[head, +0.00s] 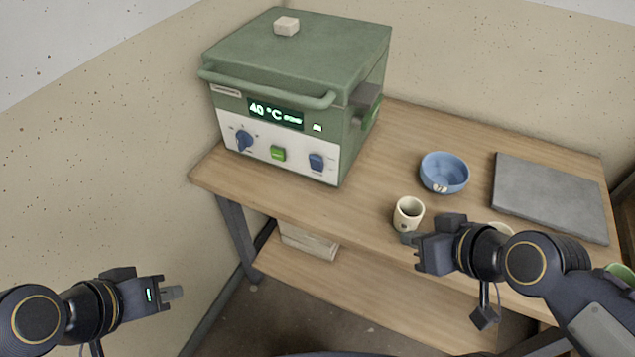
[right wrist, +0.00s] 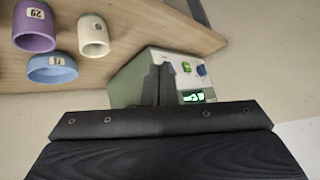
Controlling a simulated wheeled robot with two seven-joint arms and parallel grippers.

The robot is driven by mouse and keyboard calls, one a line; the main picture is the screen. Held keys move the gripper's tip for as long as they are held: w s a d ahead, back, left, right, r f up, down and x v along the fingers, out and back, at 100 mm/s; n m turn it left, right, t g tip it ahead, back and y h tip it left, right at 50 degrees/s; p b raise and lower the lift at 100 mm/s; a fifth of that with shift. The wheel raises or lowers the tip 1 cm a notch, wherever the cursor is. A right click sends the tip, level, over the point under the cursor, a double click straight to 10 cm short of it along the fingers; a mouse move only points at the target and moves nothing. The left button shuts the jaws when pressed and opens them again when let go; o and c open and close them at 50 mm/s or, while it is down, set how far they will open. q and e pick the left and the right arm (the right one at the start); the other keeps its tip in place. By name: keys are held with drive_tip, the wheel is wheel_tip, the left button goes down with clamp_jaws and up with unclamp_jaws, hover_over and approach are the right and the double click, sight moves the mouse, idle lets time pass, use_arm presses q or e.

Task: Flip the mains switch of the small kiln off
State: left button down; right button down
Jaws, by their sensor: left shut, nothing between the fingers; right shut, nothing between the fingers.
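The small green kiln (head: 290,95) stands at the left end of the wooden bench, lid down, its display (head: 275,115) lit at 40 °C. Its white panel carries a blue knob (head: 244,140), a green button (head: 278,153) and a blue switch (head: 316,162). The labels are too small to read, so I cannot tell which is the mains switch. The kiln also shows upside down in the right wrist view (right wrist: 138,78). My left gripper (head: 174,292) is shut and empty, low and left of the bench. My right gripper (head: 408,239) is shut and empty near the bench's front edge.
A cream cup (head: 408,215) stands close beyond my right gripper in the head view. A blue bowl (head: 444,173) and a grey slab (head: 550,197) are farther right. A purple cup (right wrist: 34,30) shows in the right wrist view. The bench (head: 375,150) is clear just right of the kiln.

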drive_tip(key=w+a+f+n+t+y+b, duration=0.1)
drive_tip(key=w+a+f+n+t+b, duration=1)
drive_tip(key=n+b, duration=1)
wheel_tip(320, 180, down, 4)
drive_tip(key=w+a+b, duration=0.1)
drive_tip(key=b, duration=0.2)
drive_tip(key=shift+w+a+r+t, duration=0.25)
drive_tip(key=shift+w+a+t, duration=0.05)
drive_tip(key=shift+a+t, duration=0.1)
